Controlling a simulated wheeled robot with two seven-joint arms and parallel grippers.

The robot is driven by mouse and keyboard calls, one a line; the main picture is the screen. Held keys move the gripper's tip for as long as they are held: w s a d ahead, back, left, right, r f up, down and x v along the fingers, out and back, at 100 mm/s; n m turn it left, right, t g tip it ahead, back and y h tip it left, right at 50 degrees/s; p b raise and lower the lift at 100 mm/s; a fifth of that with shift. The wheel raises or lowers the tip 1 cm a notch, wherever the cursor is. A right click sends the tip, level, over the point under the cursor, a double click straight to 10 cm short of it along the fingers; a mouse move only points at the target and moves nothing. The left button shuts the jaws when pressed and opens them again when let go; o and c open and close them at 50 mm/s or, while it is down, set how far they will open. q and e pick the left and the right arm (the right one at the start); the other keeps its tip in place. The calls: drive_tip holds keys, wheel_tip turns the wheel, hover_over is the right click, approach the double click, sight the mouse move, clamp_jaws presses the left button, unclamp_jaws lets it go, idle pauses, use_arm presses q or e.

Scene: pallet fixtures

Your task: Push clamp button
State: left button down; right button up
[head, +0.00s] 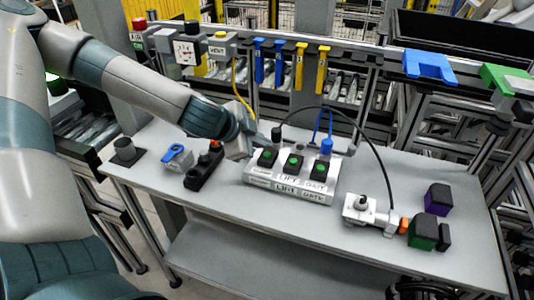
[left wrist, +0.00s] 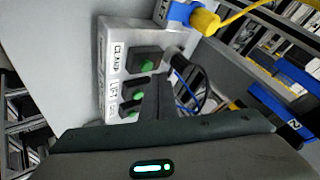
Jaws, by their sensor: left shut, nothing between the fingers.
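A light grey button box (head: 290,190) sits on the table in the head view, with three green buttons on black square bases. The leftmost, the clamp button (head: 268,157), shows beside the CLAMP label in the left wrist view (left wrist: 146,62). The lift button (head: 293,162) and gate button (head: 321,168) follow to its right. My left gripper (head: 246,146) is shut and empty, close to the box's left end near the clamp button. In the left wrist view its dark body fills the bottom. I cannot tell whether it touches the button. My right gripper is out of view.
A black cable arcs over the box to a silver clamp fixture (head: 366,211) at right. Green (head: 422,233) and purple (head: 438,199) blocks stand beyond it. A black holder (head: 204,168) and blue-topped part (head: 177,155) lie left of the box. The front table strip is clear.

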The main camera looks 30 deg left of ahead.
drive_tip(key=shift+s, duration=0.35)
